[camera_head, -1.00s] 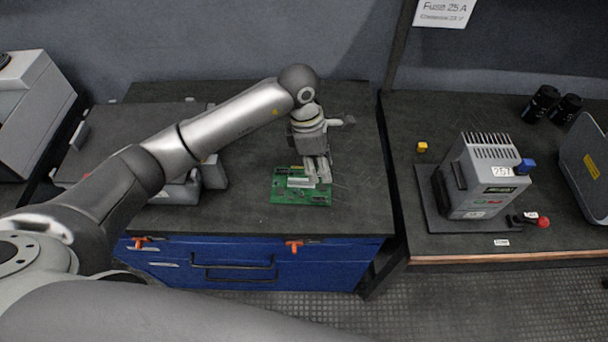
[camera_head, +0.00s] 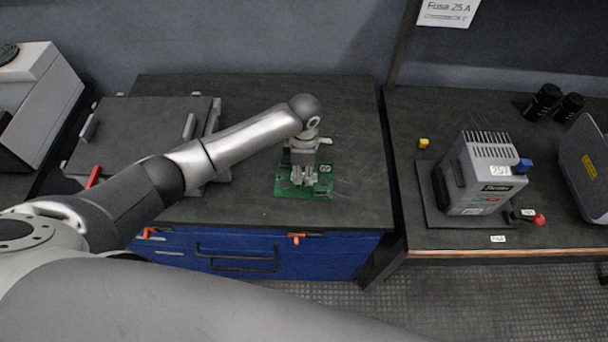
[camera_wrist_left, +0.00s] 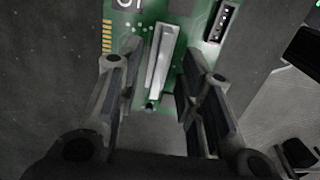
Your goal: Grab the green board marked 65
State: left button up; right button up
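A green board (camera_head: 322,188) lies flat on the dark top of the blue-drawer cabinet. It carries a white mark at its upper right in the head view, too small to read there. In the left wrist view the board (camera_wrist_left: 206,48) shows gold contacts, a pale slot-like connector and a cut-off white label that I cannot read fully. My left gripper (camera_head: 304,178) points down over the board. In the left wrist view its fingers (camera_wrist_left: 150,95) are apart, on either side of the connector, with nothing visibly clamped. Whether they touch the board is unclear. My right gripper is out of view.
The cabinet top (camera_head: 350,120) is clear right of the board. A grey panelled unit (camera_head: 150,130) with a red handle lies left, under my arm. Across a gap, the right bench holds a grey finned device (camera_head: 485,175) and a small yellow block (camera_head: 424,143).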

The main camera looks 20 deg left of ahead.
pick_arm(q)
jog(key=shift+f, duration=0.45)
jog(key=shift+c, duration=0.3)
grip_shut()
jog(key=shift+r, duration=0.1)
